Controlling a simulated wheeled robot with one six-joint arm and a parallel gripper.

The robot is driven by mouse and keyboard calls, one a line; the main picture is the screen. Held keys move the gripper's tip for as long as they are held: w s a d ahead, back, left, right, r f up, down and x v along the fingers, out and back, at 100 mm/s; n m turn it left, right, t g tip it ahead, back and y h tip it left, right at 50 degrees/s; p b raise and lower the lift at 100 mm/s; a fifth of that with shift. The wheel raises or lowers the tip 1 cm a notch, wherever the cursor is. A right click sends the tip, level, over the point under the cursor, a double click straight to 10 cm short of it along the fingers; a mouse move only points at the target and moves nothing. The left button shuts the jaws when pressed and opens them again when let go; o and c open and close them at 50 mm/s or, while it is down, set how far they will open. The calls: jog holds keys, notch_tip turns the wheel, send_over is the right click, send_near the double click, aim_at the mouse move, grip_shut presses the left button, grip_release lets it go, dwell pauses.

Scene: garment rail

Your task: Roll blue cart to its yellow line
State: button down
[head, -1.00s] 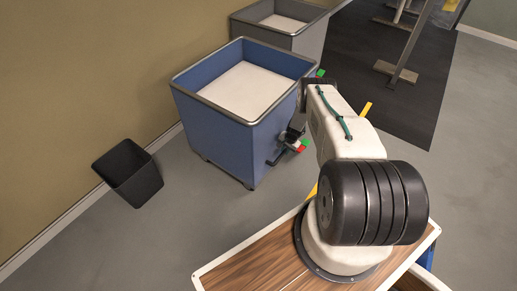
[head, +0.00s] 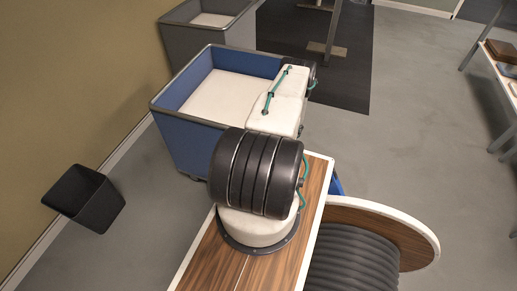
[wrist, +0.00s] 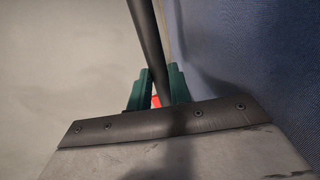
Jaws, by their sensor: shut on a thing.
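The blue cart (head: 186,143) stands left of centre in the head view, an open box with a grey rim and a pale inside. Its blue side (wrist: 250,60) fills the right of the wrist view. My gripper (wrist: 160,85) has its green fingers shut around the dark handle bar (wrist: 146,35), close beside that side. In the head view my arm hides the gripper, the handle and the cart's near right part. No yellow line shows in the current views.
A grey cart (head: 178,42) stands behind the blue one, by the wall. A black bin (head: 84,198) stands at left. A dark mat (head: 345,80) with rail feet lies behind. Grey floor (head: 410,130) is clear at right, up to a table (head: 500,72).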

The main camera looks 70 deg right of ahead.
jog(key=shift+s, duration=1.05)
jog(key=shift+w+a+f, duration=0.1)
jog(key=shift+w, duration=0.05)
jog(key=c, duration=1.3)
grip_release()
jog(key=shift+w, duration=0.1)
notch_tip(320, 180, up, 8)
jog(key=s, duration=0.1)
jog(key=shift+s+f, duration=0.15)
jog(key=shift+s, duration=0.05)
